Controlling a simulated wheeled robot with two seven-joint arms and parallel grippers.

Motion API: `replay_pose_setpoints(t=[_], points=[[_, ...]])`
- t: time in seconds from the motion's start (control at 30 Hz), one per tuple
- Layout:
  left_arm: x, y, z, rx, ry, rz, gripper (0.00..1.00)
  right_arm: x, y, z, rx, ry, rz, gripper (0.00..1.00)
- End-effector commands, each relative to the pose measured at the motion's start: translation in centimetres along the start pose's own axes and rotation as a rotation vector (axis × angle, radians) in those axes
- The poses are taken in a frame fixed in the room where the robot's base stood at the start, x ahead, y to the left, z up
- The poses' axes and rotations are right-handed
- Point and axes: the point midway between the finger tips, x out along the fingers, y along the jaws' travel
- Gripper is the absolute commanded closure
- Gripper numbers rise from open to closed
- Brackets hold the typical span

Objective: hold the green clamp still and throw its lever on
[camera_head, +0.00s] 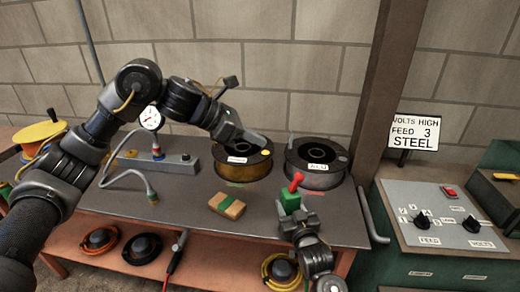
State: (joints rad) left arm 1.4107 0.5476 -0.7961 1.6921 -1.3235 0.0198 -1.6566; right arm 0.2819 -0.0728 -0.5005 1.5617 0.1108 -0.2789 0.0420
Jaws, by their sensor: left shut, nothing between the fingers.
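The green clamp (290,202) stands near the front right of the grey bench top. Its red lever (296,183) sticks up from it, leaning slightly to the right. My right gripper (290,218) comes from below and is at the clamp's near side, its fingers by the clamp's lower part. Whether they press on it cannot be told. My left gripper (258,138) is shut and empty, above the left spool, up and to the left of the lever and apart from it.
A dark spool with amber windings (245,168) and a grey one (315,178) stand behind the clamp. A tan block with a green band (227,206) lies to the left. A gauge (151,118) stands further left. A control panel (440,215) and post (385,80) are at right.

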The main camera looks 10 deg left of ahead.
Motion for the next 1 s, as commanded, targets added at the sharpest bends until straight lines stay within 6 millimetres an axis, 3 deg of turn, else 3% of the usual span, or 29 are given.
replay_pose_setpoints(t=[0.47, 0.5, 0.6, 0.67, 1.0], points=[[-0.39, 0.02, 0.26, 0.000, 0.000, 0.001, 1.00, -0.03, -0.11, 0.09, 0.000, -0.002, -0.002, 0.93], [-0.39, 0.02, 0.26, 0.000, 0.000, 0.001, 1.00, -0.03, -0.11, 0.09, 0.000, -0.002, -0.002, 0.51], [-0.38, 0.02, 0.26, 0.000, 0.000, 0.001, 1.00, -0.02, -0.09, 0.07, 0.000, -0.001, -0.002, 0.38], [-0.37, 0.02, 0.26, 0.000, 0.000, 0.000, 1.00, -0.02, -0.07, 0.06, 0.000, -0.001, -0.001, 0.30], [-0.36, 0.01, 0.26, 0.000, 0.000, 0.000, 1.00, -0.39, -0.01, 0.10, 0.000, -0.001, 0.000, 0.29]])
